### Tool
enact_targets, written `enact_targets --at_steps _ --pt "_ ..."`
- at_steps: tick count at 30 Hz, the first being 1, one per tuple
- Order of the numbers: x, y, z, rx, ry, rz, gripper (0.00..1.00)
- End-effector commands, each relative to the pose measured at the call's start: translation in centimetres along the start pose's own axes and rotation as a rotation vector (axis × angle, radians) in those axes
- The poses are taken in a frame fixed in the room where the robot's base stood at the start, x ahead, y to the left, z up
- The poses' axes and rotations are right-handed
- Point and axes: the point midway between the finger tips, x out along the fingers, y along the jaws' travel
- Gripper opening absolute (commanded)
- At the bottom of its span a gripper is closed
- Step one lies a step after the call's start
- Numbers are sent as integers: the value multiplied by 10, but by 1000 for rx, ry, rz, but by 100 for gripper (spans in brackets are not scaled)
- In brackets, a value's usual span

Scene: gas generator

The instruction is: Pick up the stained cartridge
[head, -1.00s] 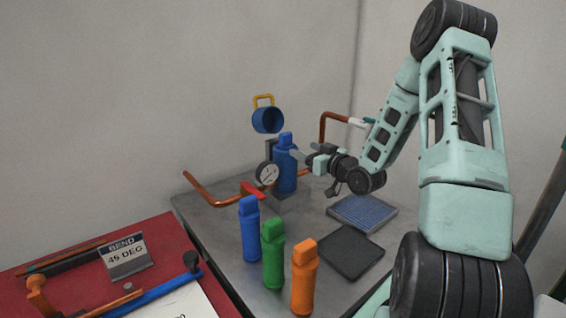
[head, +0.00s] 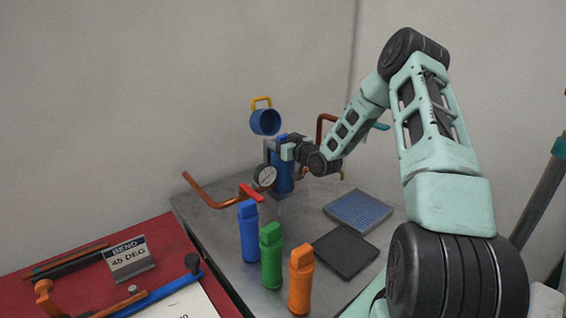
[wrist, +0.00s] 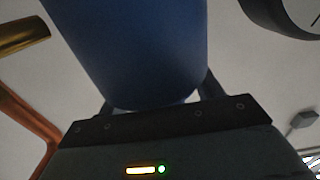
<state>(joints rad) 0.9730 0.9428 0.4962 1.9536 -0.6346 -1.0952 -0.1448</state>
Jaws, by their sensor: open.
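A blue cartridge (head: 282,178) stands upright in the grey generator stand beside a dial gauge (head: 265,177). I see no clear stain on it. My gripper (head: 287,151) is at the cartridge's upper part, with its jaws open around it. The gripper hides part of the cartridge's top. In the wrist view the blue cartridge (wrist: 130,50) fills the space ahead of the gripper base, with a finger partly showing on each side. Contact cannot be told. Three other cartridges, blue (head: 249,232), green (head: 271,256) and orange (head: 301,280), stand in front on the table.
A red-handled copper pipe (head: 212,191) runs left of the stand. A blue cup with a yellow handle (head: 265,122) is above it. A blue-grey filter (head: 358,211) and a dark pad (head: 346,251) lie right. A red bench (head: 70,255) adjoins the grey table (head: 222,222).

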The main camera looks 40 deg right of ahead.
Motion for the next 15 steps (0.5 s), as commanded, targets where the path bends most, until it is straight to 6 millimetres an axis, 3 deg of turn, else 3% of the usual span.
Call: enact_targets --at_steps 5,12,15 --pt "0 0 0 0 0 0 65" --pt "0 0 0 -1 0 0 3" --pt "0 0 0 -1 1 0 3"
